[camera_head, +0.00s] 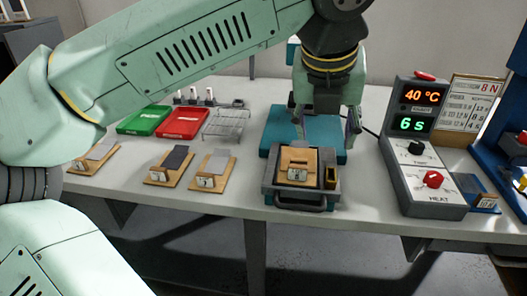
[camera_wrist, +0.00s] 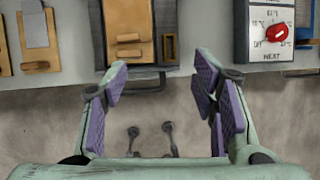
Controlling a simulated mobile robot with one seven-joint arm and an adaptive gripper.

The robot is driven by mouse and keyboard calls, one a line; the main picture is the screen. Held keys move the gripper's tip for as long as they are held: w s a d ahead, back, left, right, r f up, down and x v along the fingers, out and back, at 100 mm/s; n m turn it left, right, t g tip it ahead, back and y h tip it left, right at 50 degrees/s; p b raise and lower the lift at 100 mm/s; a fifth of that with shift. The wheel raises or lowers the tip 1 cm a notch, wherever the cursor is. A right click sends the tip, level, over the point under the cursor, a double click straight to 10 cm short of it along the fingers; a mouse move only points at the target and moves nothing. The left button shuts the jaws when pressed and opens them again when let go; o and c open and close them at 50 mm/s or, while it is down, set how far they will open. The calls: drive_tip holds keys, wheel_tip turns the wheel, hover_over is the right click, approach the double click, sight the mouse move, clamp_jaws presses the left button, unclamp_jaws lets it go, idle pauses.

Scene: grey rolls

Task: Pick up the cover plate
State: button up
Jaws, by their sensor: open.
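A tan wooden plate with a raised bar (camera_head: 298,158) lies in a dark grey tray with a front handle (camera_head: 296,205); it looks like the cover plate, though no label I can read names it. In the wrist view the tan plate (camera_wrist: 127,18) shows at the top, left of centre, beyond my fingertips. My gripper (camera_head: 327,122) hangs above and behind the tray in the head view. In the wrist view my gripper (camera_wrist: 162,82) is open, its purple-padded fingers wide apart with nothing between them.
Several boards with grey plates, such as one board (camera_head: 212,172), lie left of the tray. Green (camera_head: 143,121) and red (camera_head: 183,123) trays and a wire rack (camera_head: 226,124) stand behind. A control box (camera_head: 425,185) reads 40 °C and 6 s at right. The table's front edge is close to the tray.

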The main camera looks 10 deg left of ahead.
sight(299, 160)
drive_tip(key=shift+n+y, duration=0.5)
drive_tip(key=shift+y, duration=0.3)
drive_tip(key=w+a+f, duration=0.2)
drive_tip(key=f, duration=0.1)
drive_tip(key=a+f, duration=0.1)
drive_tip(key=f, duration=0.1)
drive_tip(key=shift+w+a+f, duration=0.15)
drive_tip(key=shift+w+f, duration=0.1)
drive_tip(key=shift+w, duration=0.15)
drive_tip(key=shift+p+x, duration=0.75)
drive_tip(key=shift+x, duration=2)
drive_tip(key=shift+w+r, duration=0.1)
drive_tip(key=shift+w, duration=0.1)
drive_tip(key=shift+c, duration=0.2)
drive_tip(key=c, duration=1.2)
drive_tip(key=shift+r, duration=0.15)
